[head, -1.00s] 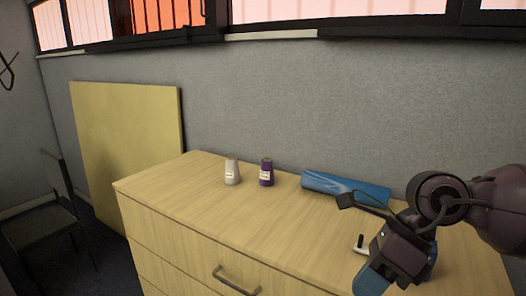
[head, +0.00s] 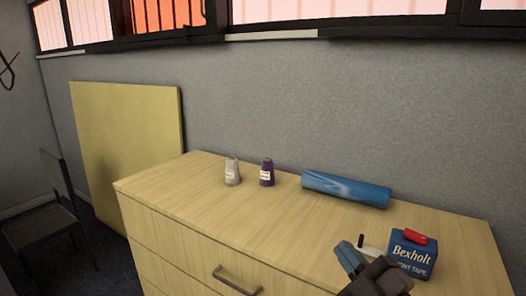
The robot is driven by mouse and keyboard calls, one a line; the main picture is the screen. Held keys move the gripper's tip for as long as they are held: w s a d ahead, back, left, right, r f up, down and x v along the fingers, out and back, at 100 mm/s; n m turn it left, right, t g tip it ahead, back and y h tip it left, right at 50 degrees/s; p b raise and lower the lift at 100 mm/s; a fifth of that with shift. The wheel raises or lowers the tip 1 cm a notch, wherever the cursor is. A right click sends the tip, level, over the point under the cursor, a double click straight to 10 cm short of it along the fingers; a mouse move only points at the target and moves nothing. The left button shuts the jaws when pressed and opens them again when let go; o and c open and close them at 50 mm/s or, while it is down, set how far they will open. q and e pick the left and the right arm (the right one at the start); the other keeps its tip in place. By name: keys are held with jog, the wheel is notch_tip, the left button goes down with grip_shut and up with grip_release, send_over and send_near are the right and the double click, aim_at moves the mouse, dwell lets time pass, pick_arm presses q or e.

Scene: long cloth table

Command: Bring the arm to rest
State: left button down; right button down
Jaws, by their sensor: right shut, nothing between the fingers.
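My right gripper (head: 350,255) shows at the bottom right of the head view, in front of the wooden dresser top. Its blue fingers point up and to the left. They are shut with nothing between them. Most of my right arm is out of the picture below. My left gripper is not in view.
A blue roll (head: 345,189) lies behind. A blue Bexholt tape box (head: 414,258) has a red item (head: 415,239) on it. A small white-and-black item (head: 370,248) is beside my gripper.

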jog(key=s+d+f+m+g+h, duration=0.2)
jog(key=d+f+m+g+h, duration=0.1)
jog(key=d+f+m+h, duration=0.3)
jog(key=s+d+f+m+g+h, duration=0.3)
jog(key=d+f+m+h, duration=0.15)
jog(key=f, duration=0.45)
jog(key=s+d+f+m+g, duration=0.2)
jog(key=s+f+m+g, duration=0.1)
jog(key=s+f+g, duration=0.4)
jog(key=s+d+f+m+g, duration=0.1)
jog(key=s+f+m+g, duration=0.3)
jog(key=s, duration=0.6)
jog(key=w+f+n+t+y, duration=0.1)
jog(key=w+f+n+t, duration=0.1)
jog(key=w+f+t, duration=0.5)
jog(key=shift+w+f+t, duration=0.4)
jog(key=shift+f+t, duration=0.9)
jog(key=shift+f, duration=0.7)
